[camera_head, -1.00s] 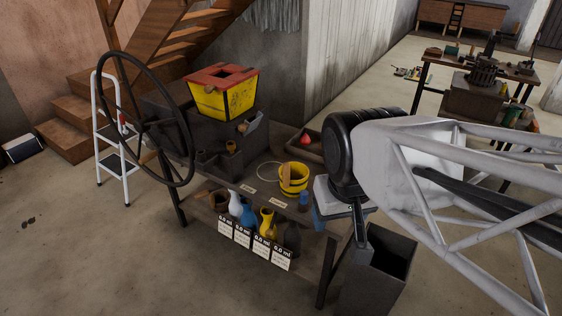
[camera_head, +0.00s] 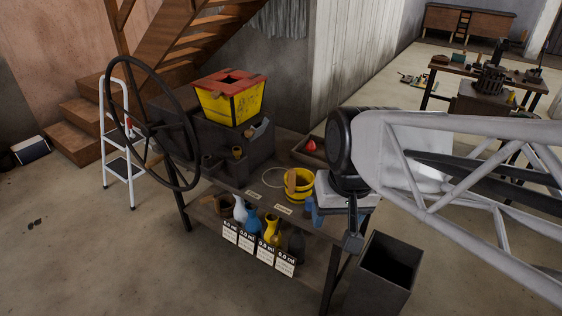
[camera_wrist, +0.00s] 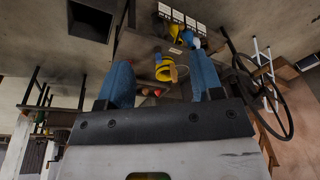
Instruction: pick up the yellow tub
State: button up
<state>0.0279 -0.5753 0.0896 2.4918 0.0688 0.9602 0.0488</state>
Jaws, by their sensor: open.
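The yellow tub (camera_head: 299,188) is a small round bucket with dark bands. It stands upright on the workbench (camera_head: 262,180), with a brown piece sticking out of it. The wrist view shows it upside down as a yellow ring (camera_wrist: 164,73) between my blue fingers. My gripper (camera_wrist: 159,68) is open, with nothing held between the fingers. In the head view my gripper (camera_head: 331,207) is just right of the tub, and the wrist housing partly hides the fingers. I cannot tell the exact height gap.
A yellow hopper with a red rim (camera_head: 228,99) stands on a dark block behind. Several bottles (camera_head: 254,219) stand on the lower shelf. A large handwheel (camera_head: 151,125) is left, and a dark bin (camera_head: 384,272) is front right.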

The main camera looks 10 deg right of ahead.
jog(key=w+a+f+m+g+y, duration=0.1)
jog(key=w+f+m+g+y, duration=0.25)
jog(key=w, duration=0.85)
jog(key=m+t+y, duration=0.6)
jog(key=m+y, duration=0.3)
jog(key=m, duration=0.8)
send_near(292, 180)
jog(key=shift+w+a+f, duration=0.8)
jog(key=shift+w+f, duration=0.1)
jog(key=shift+w, duration=0.15)
jog(key=shift+x, duration=1.3)
jog(key=shift+g, duration=0.25)
jog(key=shift+x, duration=2.6)
jog(key=shift+w+f, duration=0.1)
